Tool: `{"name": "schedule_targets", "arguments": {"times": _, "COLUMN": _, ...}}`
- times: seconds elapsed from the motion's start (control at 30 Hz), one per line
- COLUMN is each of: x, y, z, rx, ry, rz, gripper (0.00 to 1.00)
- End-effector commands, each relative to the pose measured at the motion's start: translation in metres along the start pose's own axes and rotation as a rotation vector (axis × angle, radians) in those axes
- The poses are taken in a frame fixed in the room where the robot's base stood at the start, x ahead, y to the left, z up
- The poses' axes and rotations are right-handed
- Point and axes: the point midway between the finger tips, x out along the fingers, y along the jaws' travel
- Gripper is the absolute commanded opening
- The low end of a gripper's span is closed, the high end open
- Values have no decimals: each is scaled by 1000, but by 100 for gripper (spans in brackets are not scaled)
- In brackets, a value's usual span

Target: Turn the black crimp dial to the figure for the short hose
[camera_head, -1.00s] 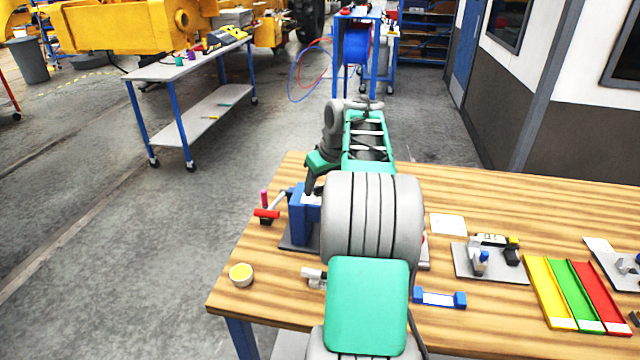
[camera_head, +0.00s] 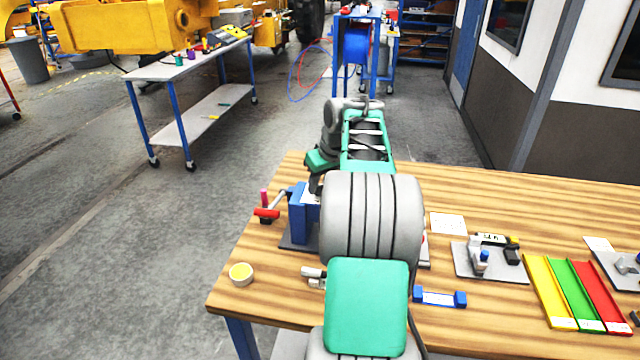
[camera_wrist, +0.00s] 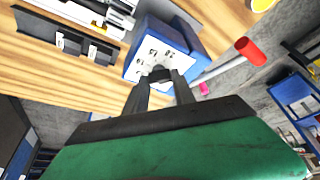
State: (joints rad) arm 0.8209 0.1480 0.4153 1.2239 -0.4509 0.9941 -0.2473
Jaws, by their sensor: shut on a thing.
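The blue crimp machine (camera_head: 297,218) stands near the left end of the wooden bench, partly hidden behind my arm. Its white face (camera_wrist: 146,66) carries printed black figures around the dial, tilted in the wrist view and too small to read surely. My gripper (camera_wrist: 161,77) is at this face, its two dark fingers shut on the black crimp dial. The dial is mostly hidden between the fingertips, so I cannot tell which figure it points to. In the head view my gripper (camera_head: 316,184) is above the machine, its tips partly hidden by my arm.
A red-handled lever (camera_head: 267,213) sticks out left of the machine, close to my gripper. A small bowl with yellow contents (camera_head: 241,274) stands at the front left. A white card (camera_head: 448,224), a grey fixture plate (camera_head: 490,268) and coloured trays (camera_head: 541,290) lie to the right.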

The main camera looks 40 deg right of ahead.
Motion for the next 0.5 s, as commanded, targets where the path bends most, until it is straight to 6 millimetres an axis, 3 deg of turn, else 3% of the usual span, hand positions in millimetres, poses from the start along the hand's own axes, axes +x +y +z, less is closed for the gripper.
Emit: {"name": "schedule_targets", "arguments": {"times": 0.5, "x": 2, "y": -4, "z": -1, "rx": 294, "ry": 3, "rz": 123, "gripper": 0}}
